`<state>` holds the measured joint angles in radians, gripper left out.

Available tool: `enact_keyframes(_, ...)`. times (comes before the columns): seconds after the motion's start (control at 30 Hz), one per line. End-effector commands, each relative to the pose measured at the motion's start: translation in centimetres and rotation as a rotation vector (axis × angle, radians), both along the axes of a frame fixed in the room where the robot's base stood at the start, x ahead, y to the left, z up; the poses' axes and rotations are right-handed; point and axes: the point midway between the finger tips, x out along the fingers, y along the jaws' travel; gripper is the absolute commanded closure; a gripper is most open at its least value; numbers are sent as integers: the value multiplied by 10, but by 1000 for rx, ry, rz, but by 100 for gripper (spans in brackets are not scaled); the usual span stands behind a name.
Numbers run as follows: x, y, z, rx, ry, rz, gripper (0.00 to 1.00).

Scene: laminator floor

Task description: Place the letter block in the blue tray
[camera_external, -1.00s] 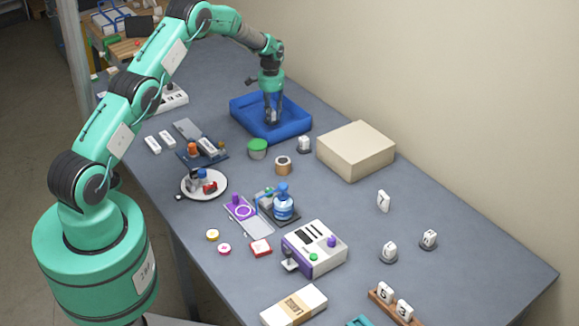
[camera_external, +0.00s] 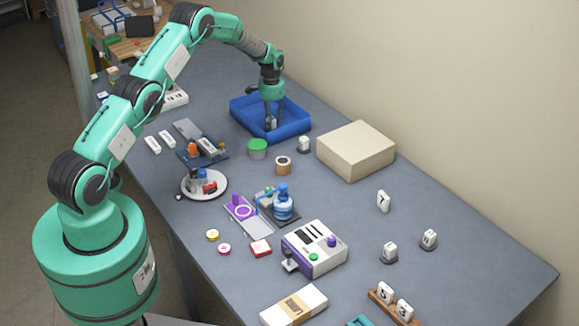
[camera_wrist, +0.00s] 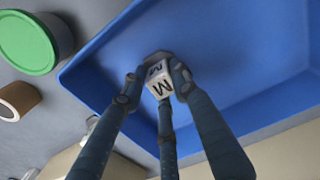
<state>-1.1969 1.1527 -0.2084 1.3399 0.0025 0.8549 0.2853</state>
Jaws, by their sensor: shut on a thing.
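The blue tray (camera_external: 297,125) lies on the grey table towards the back. My gripper (camera_external: 271,123) points down inside the tray's outline. In the wrist view my gripper (camera_wrist: 154,82) is shut on a white letter block (camera_wrist: 158,86) marked with a dark M. The block is between the fingertips, with the blue tray (camera_wrist: 230,45) floor behind it. I cannot tell whether the block touches the tray floor. The fingers hide part of the block.
A green-lidded container (camera_external: 257,148) and a white block (camera_external: 303,143) stand just in front of the tray. A beige box (camera_external: 355,150) is to its right. A roll (camera_external: 283,166), a plate (camera_external: 204,185) and a white device (camera_external: 315,248) stand nearer on the table.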

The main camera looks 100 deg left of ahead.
Motion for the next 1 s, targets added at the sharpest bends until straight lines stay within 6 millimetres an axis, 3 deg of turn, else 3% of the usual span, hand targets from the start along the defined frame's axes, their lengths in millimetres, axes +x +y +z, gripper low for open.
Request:
enact_keyframes(0.03,0,0,-1,1,-1,0,100)
enact_keyframes(0.07,0,0,-2,0,0,0,68)
enact_keyframes(0.13,0,0,-1,0,0,0,54)
enact_keyframes(0.63,0,0,5,1,-1,0,53)
enact_keyframes(0.83,0,0,22,1,-1,0,53)
enact_keyframes(1.0,0,1,47,2,0,0,53)
